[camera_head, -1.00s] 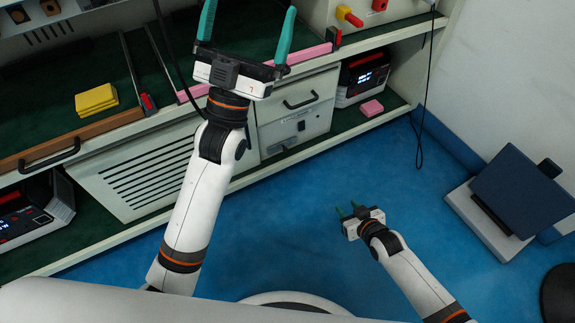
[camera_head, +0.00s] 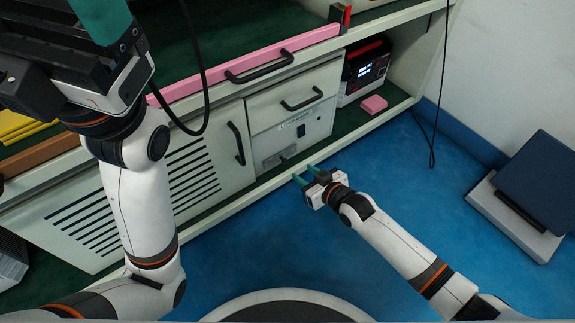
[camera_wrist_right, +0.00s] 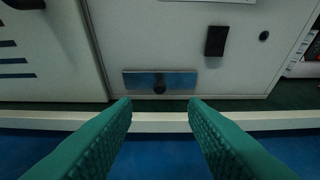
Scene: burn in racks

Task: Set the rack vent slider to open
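The vent slider shows in the right wrist view as a dark knob (camera_wrist_right: 160,86) at about the middle of a blue-grey slotted plate (camera_wrist_right: 183,80), low on the grey cabinet front. In the head view the slider plate (camera_head: 273,162) is small, below the drawer. My right gripper (camera_head: 304,174) is open and empty, its green fingers pointing at the cabinet just in front of the slider. In the wrist view its fingertips (camera_wrist_right: 160,102) lie either side of the knob's line, apart from it. My left gripper (camera_head: 110,50) is cut off at the upper left, with one teal finger partly visible.
A black switch (camera_wrist_right: 216,41) sits above and right of the plate. A pale ledge (camera_wrist_right: 160,122) runs below the cabinet front. A louvred door (camera_head: 225,150) stands to the left, a display unit (camera_head: 365,72) and pink block (camera_head: 374,104) to the right.

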